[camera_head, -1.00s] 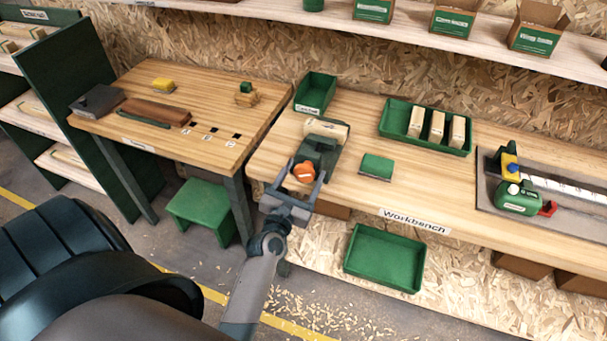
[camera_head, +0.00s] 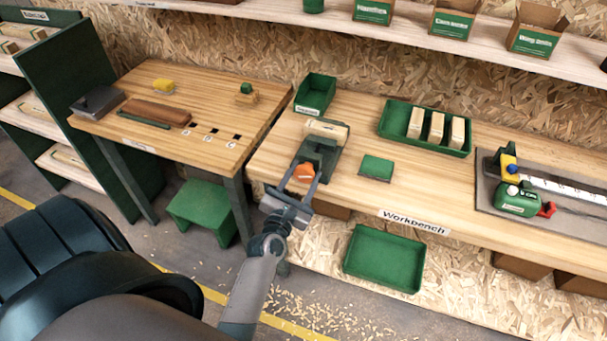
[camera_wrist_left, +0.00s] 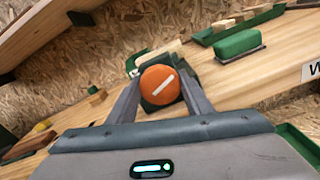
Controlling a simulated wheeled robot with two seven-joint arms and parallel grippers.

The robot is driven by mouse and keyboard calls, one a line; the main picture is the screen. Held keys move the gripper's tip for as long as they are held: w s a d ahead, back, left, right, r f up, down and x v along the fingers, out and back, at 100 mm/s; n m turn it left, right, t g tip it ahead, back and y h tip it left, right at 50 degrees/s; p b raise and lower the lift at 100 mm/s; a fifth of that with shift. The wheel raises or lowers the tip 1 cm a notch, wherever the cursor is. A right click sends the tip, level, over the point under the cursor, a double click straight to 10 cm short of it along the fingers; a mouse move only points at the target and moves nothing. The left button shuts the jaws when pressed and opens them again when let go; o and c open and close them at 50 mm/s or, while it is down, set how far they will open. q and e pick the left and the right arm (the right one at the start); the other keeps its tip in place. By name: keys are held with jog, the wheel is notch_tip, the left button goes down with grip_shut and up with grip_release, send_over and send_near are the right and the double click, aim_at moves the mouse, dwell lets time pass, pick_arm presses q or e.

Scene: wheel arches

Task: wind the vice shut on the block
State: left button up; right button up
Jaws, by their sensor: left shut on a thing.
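The dark green vice (camera_head: 318,158) is mounted at the front left of the workbench. A pale wooden block (camera_head: 328,130) sits at its far end, between its jaws as far as I can see; the exact gap is hidden. The vice's round orange knob (camera_head: 304,171) faces me. My left gripper (camera_head: 303,178) is shut on this knob, one finger on each side. In the left wrist view the orange knob (camera_wrist_left: 160,84) shows a white slanted line on its face, between the fingertips. My right gripper is not in view.
A green-topped pad (camera_head: 377,167) lies right of the vice. A green tray (camera_head: 425,128) with upright wooden blocks stands behind it. A green bin (camera_head: 315,94) stands behind the vice.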

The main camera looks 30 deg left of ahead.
pick_arm(q)
jog(key=m+p, duration=0.1)
jog(key=m, duration=0.4)
jog(key=m+p, duration=0.1)
jog(key=m, duration=0.3)
jog(key=shift+m+p, duration=0.3)
jog(key=shift+m, duration=0.1)
jog(key=m+p, duration=0.1)
jog(key=m, duration=0.3)
jog(key=m+p, duration=0.1)
jog(key=m, duration=0.4)
jog(key=m+p, duration=0.1)
jog(key=m, duration=0.3)
jog(key=shift+f+m, duration=0.1)
jog(key=shift+m, duration=0.2)
jog(key=m, duration=0.4)
jog(key=shift+p, duration=0.4)
jog(key=m, duration=0.4)
jog(key=shift+f, duration=0.1)
jog(key=m, duration=0.4)
jog(key=shift+m, duration=0.3)
